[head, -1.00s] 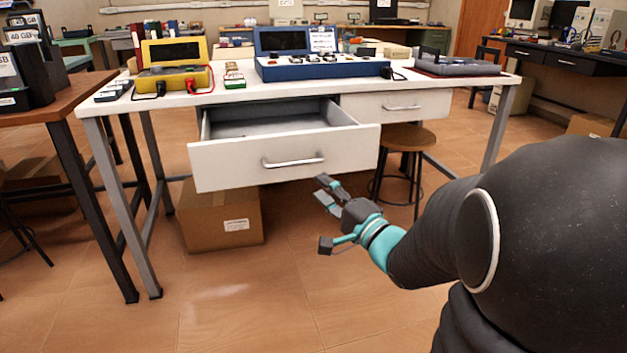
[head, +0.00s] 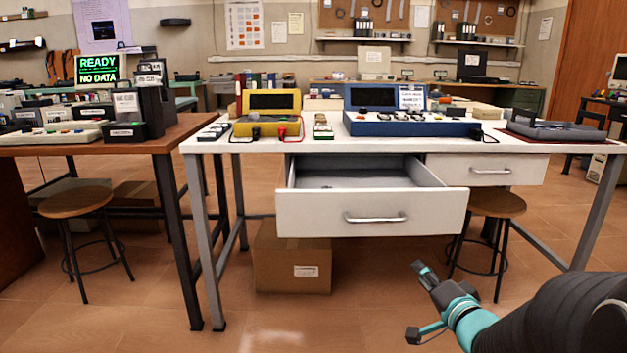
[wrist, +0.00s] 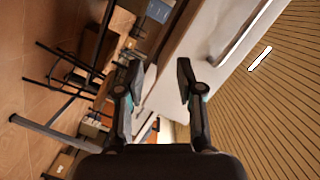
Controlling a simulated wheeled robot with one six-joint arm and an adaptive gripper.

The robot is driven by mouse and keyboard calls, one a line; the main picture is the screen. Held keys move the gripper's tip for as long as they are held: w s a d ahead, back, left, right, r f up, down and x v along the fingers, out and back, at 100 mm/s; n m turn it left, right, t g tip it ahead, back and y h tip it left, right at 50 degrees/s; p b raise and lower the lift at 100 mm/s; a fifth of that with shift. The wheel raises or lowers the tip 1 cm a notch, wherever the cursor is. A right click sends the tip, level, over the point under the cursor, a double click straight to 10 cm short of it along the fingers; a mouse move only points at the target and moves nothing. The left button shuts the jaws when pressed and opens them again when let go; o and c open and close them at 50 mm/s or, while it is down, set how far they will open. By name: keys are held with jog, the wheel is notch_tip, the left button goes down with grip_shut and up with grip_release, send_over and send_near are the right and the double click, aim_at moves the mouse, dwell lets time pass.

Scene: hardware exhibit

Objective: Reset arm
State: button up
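My gripper (head: 425,272) is at the lower right in the head view, in front of and below the open drawer (head: 370,212), apart from it. In the wrist view the two fingers of my gripper (wrist: 160,82) stand apart with nothing between them. The drawer is pulled out from the white table (head: 330,146), and its metal handle (head: 375,217) is free. A small item seems to lie inside the drawer, too small to tell. In the wrist view a white panel with a handle (wrist: 236,32) lies beyond the fingers.
A yellow meter (head: 267,114) and a blue device (head: 410,124) stand on the white table. A closed drawer (head: 485,171) is at its right. A stool (head: 497,204) stands beneath it, and a cardboard box (head: 291,262) is on the floor. A brown table (head: 160,143) stands left. Floor in front is clear.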

jog(key=s+d+f+n+g+h, duration=0.2)
jog(key=s+d+f+g+h, duration=0.15)
jog(key=d+f+h, duration=0.2)
jog(key=s+d+f+n+g+p, duration=0.1)
jog(key=s+n+g, duration=0.1)
jog(key=s+g, duration=0.4)
jog(key=s+a+r+n+g+y+p, duration=0.1)
jog(key=s+a+r+n+p, duration=0.3)
jog(key=s+a+r, duration=0.8)
jog(key=s+a+n+y, duration=0.1)
jog(key=s+a+n, duration=0.1)
jog(key=s+a, duration=0.1)
jog(key=shift+a+y, duration=0.15)
jog(key=shift+y, duration=0.2)
dwell(1.1)
